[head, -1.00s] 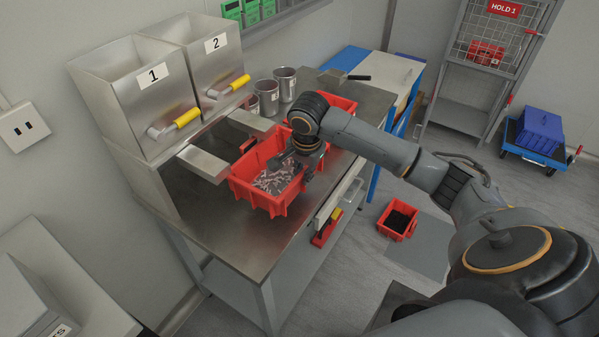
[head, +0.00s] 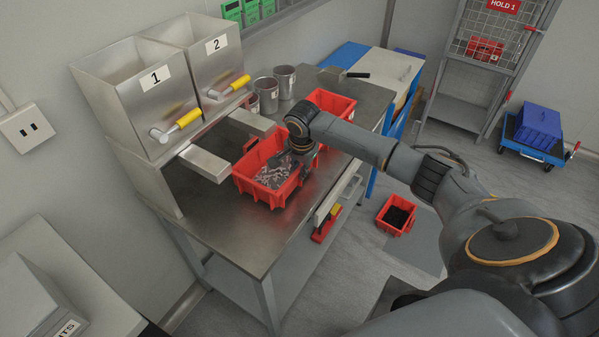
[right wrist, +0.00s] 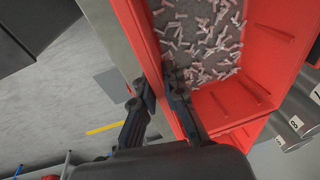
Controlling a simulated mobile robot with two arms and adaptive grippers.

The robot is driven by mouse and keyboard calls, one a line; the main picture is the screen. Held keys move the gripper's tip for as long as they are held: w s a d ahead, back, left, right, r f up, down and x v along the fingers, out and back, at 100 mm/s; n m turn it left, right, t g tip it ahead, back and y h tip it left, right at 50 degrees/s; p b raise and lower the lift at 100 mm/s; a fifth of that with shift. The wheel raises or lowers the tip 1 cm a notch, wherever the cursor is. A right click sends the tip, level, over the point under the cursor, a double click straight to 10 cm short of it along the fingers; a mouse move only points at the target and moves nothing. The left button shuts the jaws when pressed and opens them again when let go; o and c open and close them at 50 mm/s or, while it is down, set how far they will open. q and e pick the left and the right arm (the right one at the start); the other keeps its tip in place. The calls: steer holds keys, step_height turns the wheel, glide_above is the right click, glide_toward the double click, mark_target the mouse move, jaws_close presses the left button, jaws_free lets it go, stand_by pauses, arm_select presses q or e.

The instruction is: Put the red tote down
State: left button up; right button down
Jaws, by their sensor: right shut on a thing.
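The red tote (head: 268,194) with small pale pieces in its bottom is at the steel bench, in front of the chutes. I cannot tell whether its base touches the bench top. My right gripper (head: 300,160) is at the tote's right side, shut on its wall. In the right wrist view the fingers (right wrist: 160,82) straddle the tote's red wall (right wrist: 220,105), and the pale pieces show inside. The tote's far right corner is hidden behind my wrist. My left gripper is not in view.
Hoppers 1 (head: 128,95) and 2 (head: 203,55) stand behind, with chutes (head: 203,163) beside the tote. Metal cups (head: 285,82) and another red tote (head: 335,104) are farther back. The bench's front left (head: 225,215) is clear. A red bin (head: 397,215) is on the floor.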

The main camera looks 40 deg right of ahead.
steer(key=shift+w+d+f+p, duration=0.1)
steer(key=shift+w+f+p, duration=0.15)
steer(key=shift+f, duration=0.55)
steer(key=c, duration=1.9)
jaws_free()
steer(key=shift+s+f, duration=0.1)
steer(key=shift+s, duration=0.05)
steer(key=o, duration=0.5)
